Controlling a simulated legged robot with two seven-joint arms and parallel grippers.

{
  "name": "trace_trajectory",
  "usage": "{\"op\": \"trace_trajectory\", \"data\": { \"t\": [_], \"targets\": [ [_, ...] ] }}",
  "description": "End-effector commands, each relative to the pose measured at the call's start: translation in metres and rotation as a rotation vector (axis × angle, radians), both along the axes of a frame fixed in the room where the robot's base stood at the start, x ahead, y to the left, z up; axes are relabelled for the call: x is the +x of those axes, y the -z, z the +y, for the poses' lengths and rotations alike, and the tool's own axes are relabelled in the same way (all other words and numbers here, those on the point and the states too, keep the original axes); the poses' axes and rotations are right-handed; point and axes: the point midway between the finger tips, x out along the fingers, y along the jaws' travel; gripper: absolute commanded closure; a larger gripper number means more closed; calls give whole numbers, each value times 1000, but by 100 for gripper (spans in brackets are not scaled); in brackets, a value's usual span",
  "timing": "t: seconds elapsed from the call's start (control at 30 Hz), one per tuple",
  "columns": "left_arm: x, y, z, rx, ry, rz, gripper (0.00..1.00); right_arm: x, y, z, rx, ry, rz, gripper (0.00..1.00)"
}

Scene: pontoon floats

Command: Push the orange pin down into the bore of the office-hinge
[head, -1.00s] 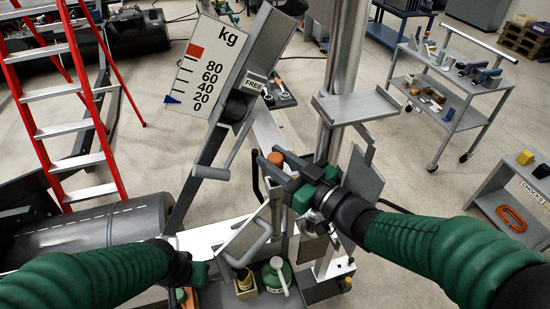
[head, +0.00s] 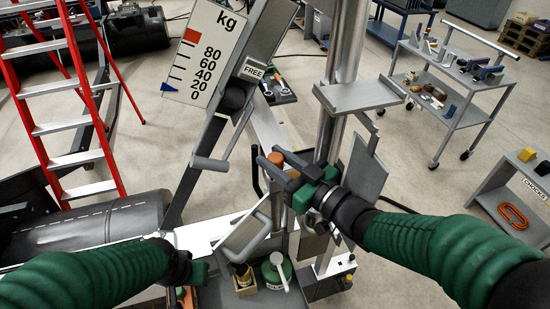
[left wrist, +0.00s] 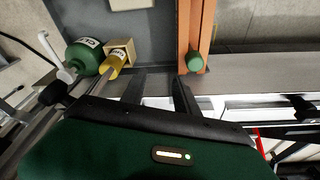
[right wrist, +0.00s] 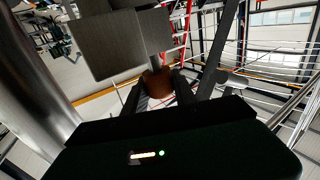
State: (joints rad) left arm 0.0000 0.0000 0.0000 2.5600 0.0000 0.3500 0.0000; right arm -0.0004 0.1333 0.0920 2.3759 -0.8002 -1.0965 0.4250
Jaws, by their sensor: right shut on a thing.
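The orange pin (head: 276,158) is in the jaws of my right gripper (head: 267,160), which is shut on its orange head. In the right wrist view the pin's head (right wrist: 158,84) sits between the fingers, and a thin shank runs from it towards a grey block (right wrist: 122,42). In the head view grey metal parts, probably the office-hinge (head: 243,236), stand below the pin. The bore is hidden, so I cannot tell how deep the shank sits. My left gripper (left wrist: 157,88) is open and empty, low at the left in the head view.
A tilted kg scale board (head: 205,55) and arm with a grey handle (head: 211,164) stand close on the left. A steel column with a bracket (head: 358,97) rises behind my right gripper. A green container (head: 274,276) and small wooden box (head: 245,290) sit below.

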Motion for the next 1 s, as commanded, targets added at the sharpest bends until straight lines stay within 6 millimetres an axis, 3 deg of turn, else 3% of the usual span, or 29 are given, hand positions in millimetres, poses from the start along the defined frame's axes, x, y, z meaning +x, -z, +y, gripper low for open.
{"op": "trace_trajectory", "data": {
  "t": [0.87,0.9,1.0],
  "targets": [
    [0,20,0,0,0,0,64,0,23,0,1,0,-1,100],
    [0,19,0,0,0,0,64,0,21,0,1,0,-1,63],
    [0,19,0,0,0,0,64,0,21,0,1,0,-1,50]
  ]
}}
